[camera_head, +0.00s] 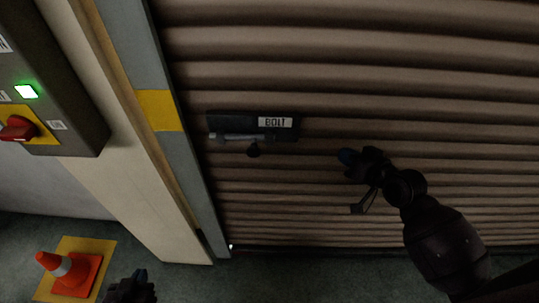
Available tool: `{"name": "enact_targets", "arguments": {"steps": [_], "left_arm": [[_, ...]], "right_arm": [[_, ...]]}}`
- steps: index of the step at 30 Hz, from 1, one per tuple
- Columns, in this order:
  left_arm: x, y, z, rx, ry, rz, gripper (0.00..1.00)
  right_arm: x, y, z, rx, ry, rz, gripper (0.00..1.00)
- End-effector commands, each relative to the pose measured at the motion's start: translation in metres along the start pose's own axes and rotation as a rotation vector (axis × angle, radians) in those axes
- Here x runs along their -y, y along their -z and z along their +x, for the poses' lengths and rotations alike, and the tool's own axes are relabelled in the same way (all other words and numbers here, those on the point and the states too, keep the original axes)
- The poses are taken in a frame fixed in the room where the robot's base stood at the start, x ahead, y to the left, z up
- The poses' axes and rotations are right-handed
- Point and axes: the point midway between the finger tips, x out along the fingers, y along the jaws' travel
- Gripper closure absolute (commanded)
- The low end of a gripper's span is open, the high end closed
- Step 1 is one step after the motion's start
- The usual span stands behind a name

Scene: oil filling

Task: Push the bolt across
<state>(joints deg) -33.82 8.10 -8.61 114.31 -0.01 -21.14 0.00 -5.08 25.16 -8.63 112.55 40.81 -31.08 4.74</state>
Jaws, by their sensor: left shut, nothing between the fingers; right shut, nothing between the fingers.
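The bolt (238,137) is a grey metal rod on a dark plate labelled BOLT, fixed to the brown ribbed shutter (380,60) near its left edge. A dark knob (254,150) hangs below the rod. My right gripper (347,157) is shut and empty, to the right of the bolt and slightly lower, apart from it. My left gripper (138,277) is shut and empty at the bottom edge, low and to the left of the bolt; only its end shows.
A grey door post (190,150) with a yellow band stands left of the bolt. A control box (60,100) with a green light and red switch (18,128) is at the far left.

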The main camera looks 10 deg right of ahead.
Motion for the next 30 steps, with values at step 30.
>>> {"name": "enact_targets", "arguments": {"steps": [30], "left_arm": [[-0.001,-0.026,0.005,0.033,-0.001,0.002,1.00]], "right_arm": [[0.081,0.017,-0.018,0.497,0.584,0.857,1.00]]}}
